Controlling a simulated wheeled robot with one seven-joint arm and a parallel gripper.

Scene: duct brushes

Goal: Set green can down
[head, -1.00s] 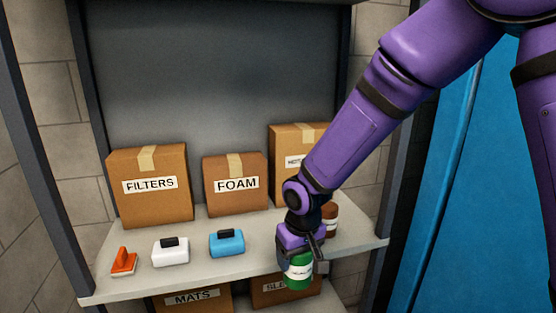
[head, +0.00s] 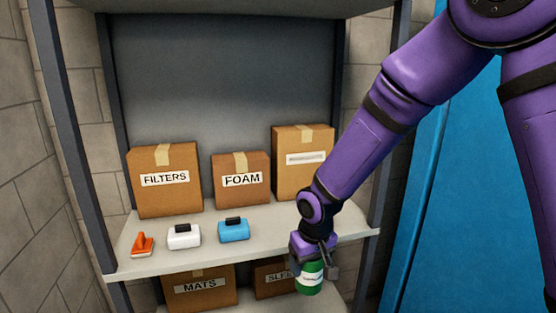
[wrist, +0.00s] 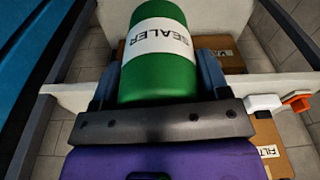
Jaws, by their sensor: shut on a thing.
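A green can (head: 309,279) with a white label is held in my gripper (head: 314,262). The wrist view shows the can (wrist: 150,88) between the two fingers (wrist: 160,92), its label reading "SEALER". My gripper is shut on the can. In the head view the can hangs in front of the shelf's front edge, below the level of the shelf top (head: 195,258). It appears clear of the shelf board.
Boxes marked FILTERS (head: 166,196) and FOAM (head: 241,190), and another box (head: 302,180), stand at the back. A MATS box (head: 200,292) is on the lower shelf.

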